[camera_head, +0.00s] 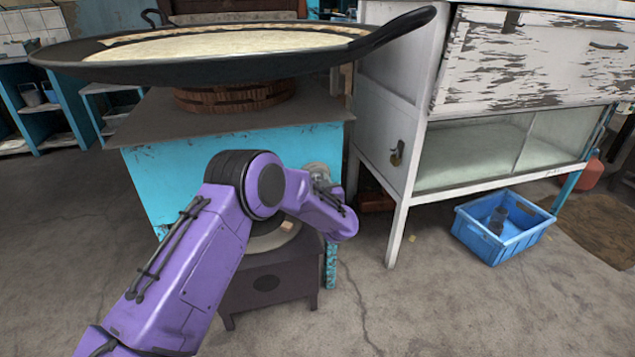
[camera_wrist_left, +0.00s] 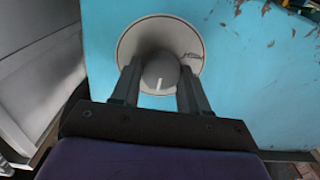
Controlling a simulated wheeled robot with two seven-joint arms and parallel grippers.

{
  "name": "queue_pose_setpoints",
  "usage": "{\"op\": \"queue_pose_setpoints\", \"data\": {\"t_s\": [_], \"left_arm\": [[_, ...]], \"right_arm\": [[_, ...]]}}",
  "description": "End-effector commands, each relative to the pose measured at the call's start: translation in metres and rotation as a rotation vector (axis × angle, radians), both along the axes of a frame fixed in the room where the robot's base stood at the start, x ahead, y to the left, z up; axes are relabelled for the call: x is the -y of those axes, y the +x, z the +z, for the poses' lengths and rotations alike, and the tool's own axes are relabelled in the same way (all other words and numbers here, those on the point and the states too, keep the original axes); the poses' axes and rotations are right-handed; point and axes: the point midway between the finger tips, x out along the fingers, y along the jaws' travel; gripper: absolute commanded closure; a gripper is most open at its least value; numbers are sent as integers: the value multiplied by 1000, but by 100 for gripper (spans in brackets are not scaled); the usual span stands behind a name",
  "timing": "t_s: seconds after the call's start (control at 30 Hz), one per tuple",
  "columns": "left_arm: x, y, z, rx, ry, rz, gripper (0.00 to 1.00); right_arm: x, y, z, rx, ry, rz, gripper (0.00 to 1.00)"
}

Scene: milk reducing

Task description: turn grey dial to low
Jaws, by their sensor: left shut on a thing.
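The grey dial (camera_wrist_left: 161,72) shows in the left wrist view as a round knob with a white mark, in front of a pale round plate (camera_wrist_left: 135,38) on a turquoise panel (camera_wrist_left: 245,75). My left gripper (camera_wrist_left: 160,84) has its two fingers on either side of the knob and is shut on it. The white mark points down toward the gripper's palm in that view. In the head view my purple left arm reaches to the front of the turquoise stove (camera_head: 170,170), and its wrist hides most of the dial area. My right gripper is not in view.
A wide black pan (camera_head: 105,72) of milk sits on top of the stove. A dark low stool (camera_head: 265,283) stands below my arm. A white cabinet (camera_head: 400,115) is to the right, with a blue crate (camera_head: 480,240) on the floor. The floor at front right is clear.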

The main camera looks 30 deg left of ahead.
Motion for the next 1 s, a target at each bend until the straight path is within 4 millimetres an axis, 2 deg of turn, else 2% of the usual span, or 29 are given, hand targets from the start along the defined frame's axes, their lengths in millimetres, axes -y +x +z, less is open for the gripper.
{"op": "queue_pose_setpoints", "data": {"t_s": [0.7,1.0], "left_arm": [[-1,-2,-3,383,-332,2,86],[-1,-3,-3,471,-406,2,86]], "right_arm": [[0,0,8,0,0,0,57],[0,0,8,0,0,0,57]]}}
